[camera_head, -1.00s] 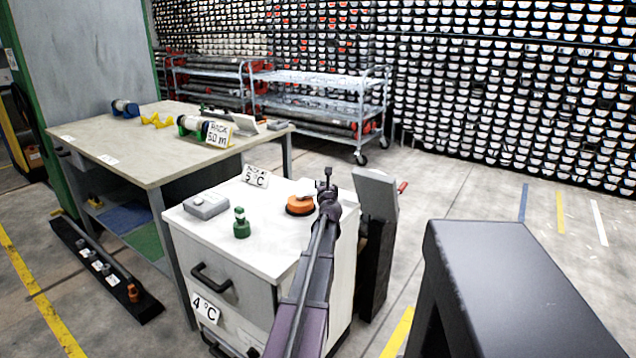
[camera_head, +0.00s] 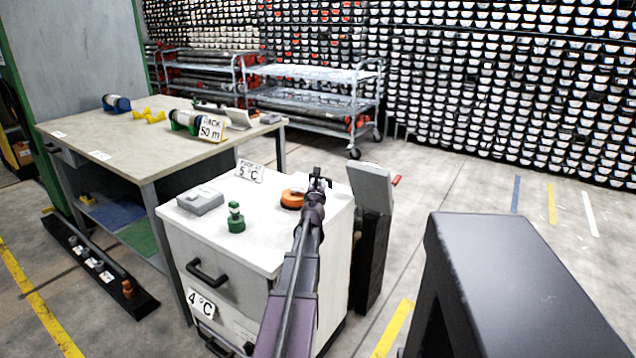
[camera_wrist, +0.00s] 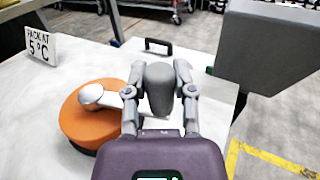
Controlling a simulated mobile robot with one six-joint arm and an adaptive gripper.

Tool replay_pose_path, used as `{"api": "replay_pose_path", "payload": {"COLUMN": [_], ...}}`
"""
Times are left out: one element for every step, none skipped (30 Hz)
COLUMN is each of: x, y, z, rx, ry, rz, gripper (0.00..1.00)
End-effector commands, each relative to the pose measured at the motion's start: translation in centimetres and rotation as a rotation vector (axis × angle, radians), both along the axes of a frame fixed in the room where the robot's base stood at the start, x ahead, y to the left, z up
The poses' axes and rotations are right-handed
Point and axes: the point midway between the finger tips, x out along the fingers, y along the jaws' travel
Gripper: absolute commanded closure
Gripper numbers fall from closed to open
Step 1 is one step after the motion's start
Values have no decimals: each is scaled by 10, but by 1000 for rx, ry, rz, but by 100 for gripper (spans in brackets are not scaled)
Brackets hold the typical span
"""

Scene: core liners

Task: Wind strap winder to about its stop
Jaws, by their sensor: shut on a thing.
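The strap winder is a round orange disc (camera_head: 291,199) on the white cabinet top, just left of my gripper (camera_head: 318,180). In the wrist view the disc (camera_wrist: 85,120) lies flat, with a silver crank arm (camera_wrist: 98,96) running from its middle to the right, towards my gripper (camera_wrist: 160,90). My gripper is shut on an upright dark grey knob (camera_wrist: 159,85), with one finger on each side. The knob appears to be the crank's handle; the join behind the left finger is hidden.
On the cabinet top stand a green fitting (camera_head: 236,218), a grey box (camera_head: 200,200) and a "5 °C" sign (camera_head: 250,171). A grey tilted panel (camera_head: 371,187) stands close to the right.

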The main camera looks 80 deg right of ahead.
Motion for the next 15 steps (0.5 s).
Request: {"api": "replay_pose_path", "payload": {"x": [-4,-4,-5,-6,-6,-6,-6,-6,-6,-6,-6,-5,-5,-5,-4], "y": [5,6,8,9,10,12,13,13,15,15,16,17,17,18,18], "z": [0,0,0,0,0,0,0,0,0,0,0,0,0,0,0], "rx": [0,0,0,0,0,0,0,0,0,0,0,0,0,0,0], "ry": [1,1,1,1,1,1,1,1,1,1,1,1,1,1,1], "rz": [-42,-59,-83,-100,-115,-134,-147,-159,-174,-183,-192,-201,-207,-212,-218], "gripper": [100,100,100,100,100,100,100,100,100,100,100,100,100,100,100]}}
